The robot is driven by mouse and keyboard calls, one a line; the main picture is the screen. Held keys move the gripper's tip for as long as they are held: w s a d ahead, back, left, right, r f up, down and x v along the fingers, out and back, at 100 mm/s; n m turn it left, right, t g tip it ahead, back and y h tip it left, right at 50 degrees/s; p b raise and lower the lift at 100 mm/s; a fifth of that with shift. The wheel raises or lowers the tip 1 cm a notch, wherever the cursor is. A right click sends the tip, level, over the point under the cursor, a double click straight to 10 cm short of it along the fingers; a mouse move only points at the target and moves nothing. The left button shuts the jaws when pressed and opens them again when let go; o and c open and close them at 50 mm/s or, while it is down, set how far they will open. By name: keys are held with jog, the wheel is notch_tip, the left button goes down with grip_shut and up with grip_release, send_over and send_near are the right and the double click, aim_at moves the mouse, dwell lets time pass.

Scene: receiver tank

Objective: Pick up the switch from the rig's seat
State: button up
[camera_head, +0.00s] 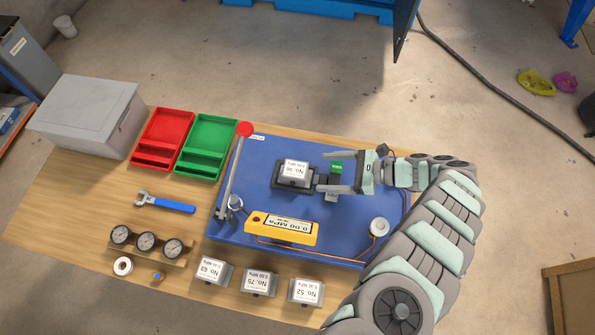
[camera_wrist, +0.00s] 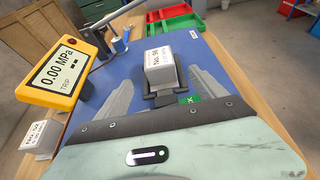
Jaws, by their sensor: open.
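The switch (camera_head: 294,172) is a small grey box with a white label, seated in the dark seat (camera_head: 322,183) on the rig's blue board (camera_head: 265,195). In the wrist view the switch (camera_wrist: 164,70) stands upright beyond my fingertips, with its dark seat around its base. My gripper (camera_head: 327,172) is open, to the right of the switch, its fingers pointing left toward it. In the wrist view my gripper (camera_wrist: 158,82) shows one finger on each side of the seat. No contact with the switch shows. A small green display or tag (camera_head: 337,167) sits by the seat.
A yellow gauge reading 0.00 MPa (camera_head: 282,228) and a red-knobbed lever (camera_head: 233,170) are on the board. Several labelled switches (camera_head: 259,281) line the front edge. Red (camera_head: 163,138) and green (camera_head: 206,146) trays, a grey box (camera_head: 88,116), a wrench (camera_head: 165,202) and dials (camera_head: 147,242) lie left.

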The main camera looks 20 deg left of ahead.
aim_at(295, 171)
jog(key=p+x, duration=0.1)
jog(key=x, duration=0.9)
jog(key=shift+a+r, duration=0.15)
jog(key=shift+a, duration=0.1)
jog(key=shift+c, duration=0.6)
grip_shut()
